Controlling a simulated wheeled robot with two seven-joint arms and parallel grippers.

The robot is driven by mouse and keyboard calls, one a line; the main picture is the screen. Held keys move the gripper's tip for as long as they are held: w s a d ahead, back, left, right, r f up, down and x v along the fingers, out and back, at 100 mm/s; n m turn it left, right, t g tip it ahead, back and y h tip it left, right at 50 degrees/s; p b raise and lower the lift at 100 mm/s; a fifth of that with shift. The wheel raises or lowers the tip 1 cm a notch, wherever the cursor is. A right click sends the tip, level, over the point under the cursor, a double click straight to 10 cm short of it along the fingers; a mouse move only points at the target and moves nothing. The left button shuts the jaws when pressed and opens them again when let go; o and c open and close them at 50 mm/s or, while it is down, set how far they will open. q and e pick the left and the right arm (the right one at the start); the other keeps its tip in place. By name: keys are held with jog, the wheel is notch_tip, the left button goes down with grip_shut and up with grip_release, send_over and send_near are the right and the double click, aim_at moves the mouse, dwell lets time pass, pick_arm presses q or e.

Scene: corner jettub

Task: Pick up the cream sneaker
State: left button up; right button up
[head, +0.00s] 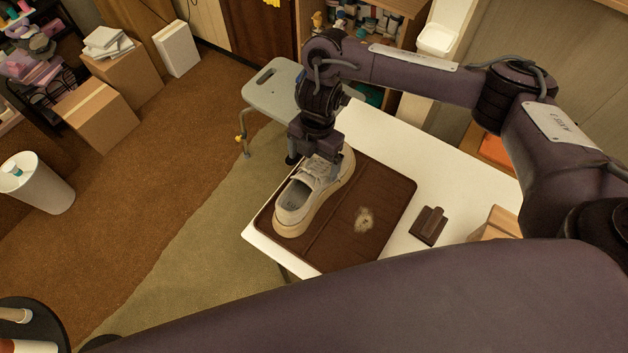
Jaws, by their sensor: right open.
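The cream sneaker (295,207) stands upright on a dark brown mat (345,247) on the white table (440,187). Its heel points toward the lower left and its toe toward the upper right. My right gripper (318,160) points down over the toe and lace end of the sneaker. It is open, and the gripper body hides part of the toe. I cannot tell whether the fingers touch the shoe. My left gripper is not in view.
A dark brown block (429,225) and a light wooden piece (497,224) lie right of the mat. A pale grey stool (272,84) stands behind the table. A white bin (40,184) and cardboard boxes (97,113) stand on the left floor.

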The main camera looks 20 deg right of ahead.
aim_at(313, 175)
jog(key=shift+s+a+f, duration=0.1)
jog(key=shift+s+f, duration=0.1)
jog(key=shift+f, duration=0.35)
notch_tip(313, 175, down, 4)
jog(key=shift+s+a+r+b, duration=0.1)
jog(key=shift+s+r+b, duration=0.1)
jog(key=shift+b, duration=0.3)
jog(key=shift+w+f, duration=0.1)
jog(key=shift+f, duration=0.25)
jog(key=shift+r, duration=0.1)
jog(key=c, duration=1.3)
jog(key=shift+r, duration=0.1)
